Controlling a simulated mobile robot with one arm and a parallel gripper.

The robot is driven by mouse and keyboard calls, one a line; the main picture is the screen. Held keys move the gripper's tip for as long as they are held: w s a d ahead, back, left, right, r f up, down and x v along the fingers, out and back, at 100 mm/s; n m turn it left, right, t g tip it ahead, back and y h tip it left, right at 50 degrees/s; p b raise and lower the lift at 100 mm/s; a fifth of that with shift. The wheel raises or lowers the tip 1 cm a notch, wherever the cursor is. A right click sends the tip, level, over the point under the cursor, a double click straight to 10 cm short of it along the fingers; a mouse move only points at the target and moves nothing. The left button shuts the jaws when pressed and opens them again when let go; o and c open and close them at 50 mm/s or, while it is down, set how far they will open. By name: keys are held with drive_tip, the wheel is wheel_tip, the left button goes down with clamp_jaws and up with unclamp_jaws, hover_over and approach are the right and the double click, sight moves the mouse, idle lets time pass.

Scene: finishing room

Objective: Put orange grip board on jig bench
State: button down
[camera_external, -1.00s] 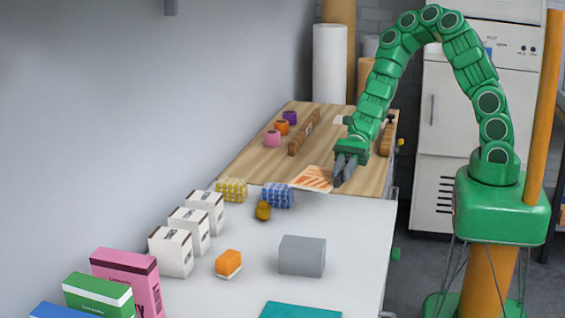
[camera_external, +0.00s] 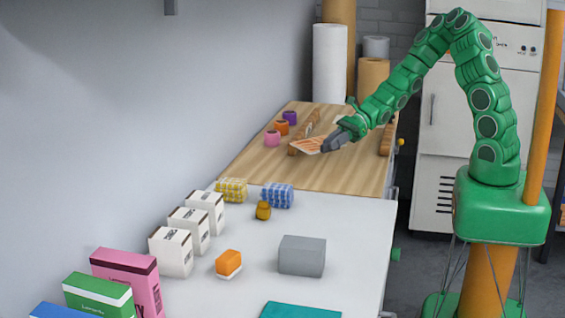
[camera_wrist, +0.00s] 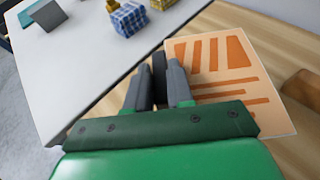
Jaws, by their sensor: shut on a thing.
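The orange grip board (camera_external: 306,146), a flat cream sheet with orange stripes, is over the wooden-topped bench (camera_external: 262,166). My gripper (camera_external: 328,143) is shut on its right edge side. In the wrist view the board (camera_wrist: 240,52) lies to the right of my gripper fingers (camera_wrist: 160,75), with a dark piece between them. The board seems to be off the bench top, but I cannot tell the height of the gap. It partly hides the wooden rail behind it.
Wooden rails (camera_external: 386,140) stand on the bench. Pink (camera_external: 271,138), orange and purple rolls sit at its left. The white table (camera_external: 350,228) in front holds a blue checked block (camera_external: 278,195), a yellow one, several cartons and a grey box (camera_external: 302,256). The wood's front part is clear.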

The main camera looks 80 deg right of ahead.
sight(327, 168)
drive_tip(key=d, duration=0.3)
drive_tip(key=shift+s+d+f+m+h, duration=0.1)
drive_tip(key=shift+d+m+h, duration=0.05)
drive_tip(key=shift+m+h, duration=0.25)
drive_tip(key=shift+d+f+t, duration=0.1)
drive_tip(key=shift+f+t, duration=0.1)
drive_tip(key=shift+t, duration=0.1)
drive_tip(key=shift+f, duration=3.8)
drive_tip(key=shift+f, duration=0.1)
drive_tip(key=c, duration=1)
unclamp_jaws()
